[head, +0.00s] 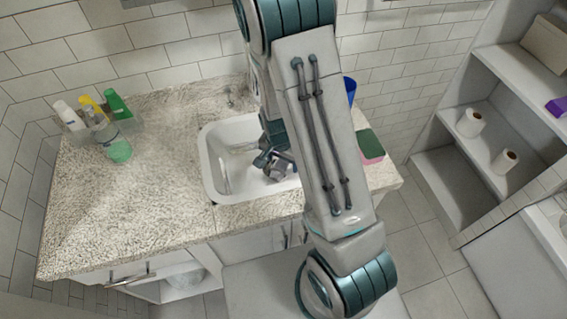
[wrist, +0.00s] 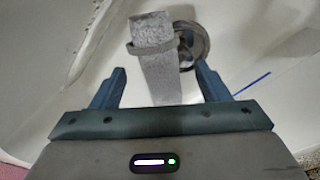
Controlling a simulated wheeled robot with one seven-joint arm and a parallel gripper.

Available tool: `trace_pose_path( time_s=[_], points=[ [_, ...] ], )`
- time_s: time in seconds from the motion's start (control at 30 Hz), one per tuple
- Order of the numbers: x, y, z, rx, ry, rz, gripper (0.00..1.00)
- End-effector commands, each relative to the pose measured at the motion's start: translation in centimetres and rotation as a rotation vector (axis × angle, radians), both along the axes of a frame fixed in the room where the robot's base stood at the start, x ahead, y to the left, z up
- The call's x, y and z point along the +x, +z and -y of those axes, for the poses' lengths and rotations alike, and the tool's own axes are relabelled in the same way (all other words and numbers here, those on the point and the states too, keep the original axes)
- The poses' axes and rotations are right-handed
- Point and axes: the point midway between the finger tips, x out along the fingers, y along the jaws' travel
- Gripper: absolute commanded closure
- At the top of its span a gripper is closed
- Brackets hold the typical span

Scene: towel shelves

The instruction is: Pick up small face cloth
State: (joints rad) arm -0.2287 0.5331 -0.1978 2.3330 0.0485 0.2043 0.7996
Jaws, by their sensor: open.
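A light grey, speckled, strip-shaped piece that looks like the small face cloth (wrist: 160,75) lies in the white sink (wrist: 75,65), beside the round metal drain (wrist: 190,45). A narrow grey band crosses its upper part. My gripper (wrist: 160,66) is open, with one finger on each side of the cloth in the wrist view. I cannot tell whether the fingers touch it or how far above it they are. In the head view my gripper (head: 274,165) is down inside the sink (head: 212,170), and my arm hides the sink's right part.
The speckled counter (head: 130,205) is clear at left front. A clear caddy with bottles (head: 100,125) stands at its back left, near a green item (head: 119,151). A blue cup (head: 350,88) and a green-pink block (head: 371,146) are right of my arm. Shelves hold paper rolls (head: 470,123).

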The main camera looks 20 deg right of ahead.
Motion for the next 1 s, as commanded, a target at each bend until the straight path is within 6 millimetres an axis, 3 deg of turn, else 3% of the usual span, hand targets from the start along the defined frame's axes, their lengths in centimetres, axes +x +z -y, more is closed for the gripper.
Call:
trace_pose_path(
  time_s=[0.1, 0.3, 0.67, 1.0],
  points=[
    [0.0, 0.0, 0.0, 0.0, 0.0, 0.0, 0.31],
    [0.0, 0.0, 0.0, 0.0, 0.0, 0.0, 0.79],
    [0.1, 0.5, 0.0, 0.0, 0.0, 0.003, 0.83],
    [0.1, 5.6, 0.0, 0.001, 0.002, 0.007, 0.84]
  ],
)
